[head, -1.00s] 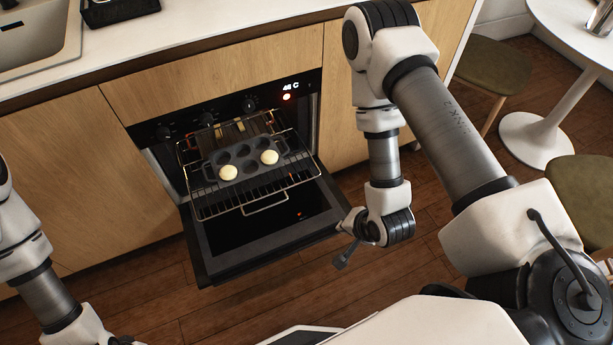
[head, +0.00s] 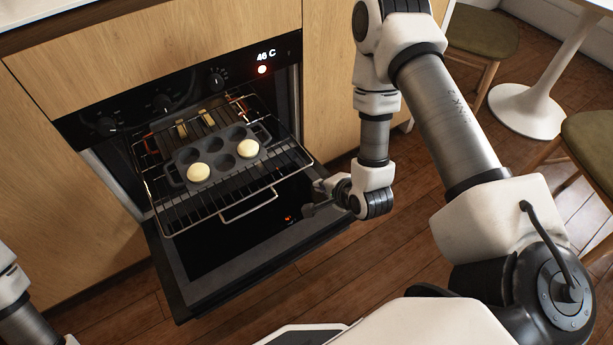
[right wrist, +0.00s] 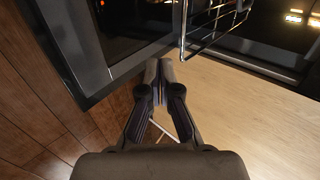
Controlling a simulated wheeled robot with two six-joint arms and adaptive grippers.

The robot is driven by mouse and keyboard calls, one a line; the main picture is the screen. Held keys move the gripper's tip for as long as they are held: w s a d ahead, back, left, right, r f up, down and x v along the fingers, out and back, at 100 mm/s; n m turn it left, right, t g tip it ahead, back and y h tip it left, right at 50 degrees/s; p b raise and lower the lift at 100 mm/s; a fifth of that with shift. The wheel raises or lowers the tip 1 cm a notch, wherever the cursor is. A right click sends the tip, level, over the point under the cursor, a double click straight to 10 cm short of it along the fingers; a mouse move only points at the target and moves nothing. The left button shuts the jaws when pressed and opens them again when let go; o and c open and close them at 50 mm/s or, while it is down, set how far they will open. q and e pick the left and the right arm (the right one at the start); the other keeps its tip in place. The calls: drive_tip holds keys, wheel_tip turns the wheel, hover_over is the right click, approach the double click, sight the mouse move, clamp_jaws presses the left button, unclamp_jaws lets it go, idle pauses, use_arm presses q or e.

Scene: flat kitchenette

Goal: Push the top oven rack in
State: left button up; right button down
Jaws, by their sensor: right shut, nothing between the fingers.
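The top oven rack (head: 290,163) is a wire rack pulled out of the oven over the lowered oven door (head: 181,288). A dark muffin tray (head: 224,138) with two pale round buns sits on it. A wire handle loop shows at the rack's front edge. My right gripper (head: 312,197) is shut and empty, to the right of the rack's front and near the door's right edge. In the right wrist view its closed fingers (right wrist: 158,76) point toward the door edge, and part of the rack (right wrist: 218,18) shows beyond them. My left gripper is out of view; only part of the left arm shows.
The oven panel (head: 163,103) has knobs and a lit display reading 46 C. Wooden cabinet fronts (head: 60,180) flank the oven. A stool (head: 483,35) and a white table base (head: 537,110) stand at the right. The floor before the door is clear.

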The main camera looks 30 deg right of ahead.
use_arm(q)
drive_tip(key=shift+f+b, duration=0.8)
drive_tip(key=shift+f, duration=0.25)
use_arm(e)
drive_tip(key=w+f, duration=0.3)
drive_tip(key=w, duration=0.4)
drive_tip(key=shift+w+a, duration=0.1)
